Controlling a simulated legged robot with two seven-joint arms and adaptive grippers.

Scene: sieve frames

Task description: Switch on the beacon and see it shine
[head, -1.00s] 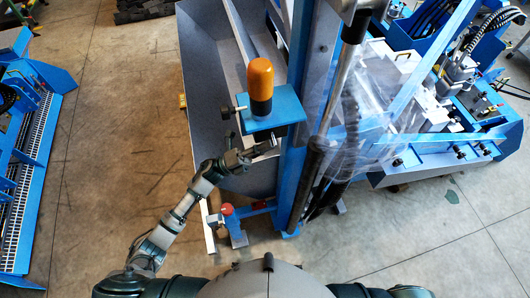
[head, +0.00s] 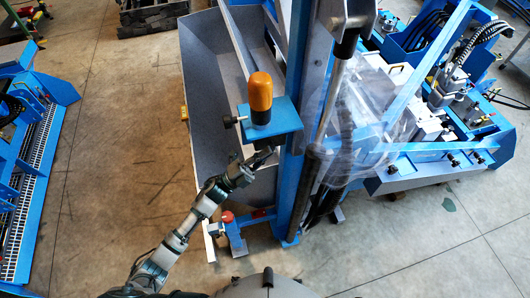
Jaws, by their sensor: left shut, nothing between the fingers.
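The beacon (head: 260,92) has an orange dome on a black base. It stands upright on a small blue shelf (head: 284,118) fixed to a blue post. The dome is plain orange, and I see no clear glow from it. A black knob (head: 229,122) sticks out at the shelf's left side. My left gripper (head: 266,155) is shut and empty, just below the shelf's front edge in the picture. I cannot tell whether its tips touch anything. My right gripper is not in view.
A grey trough (head: 208,80) stands behind and left of the post (head: 291,200). A red knob (head: 227,216) sits on a low blue bracket below. Blue machinery (head: 425,165) fills the right, and another blue machine (head: 30,170) stands far left. The floor between is clear.

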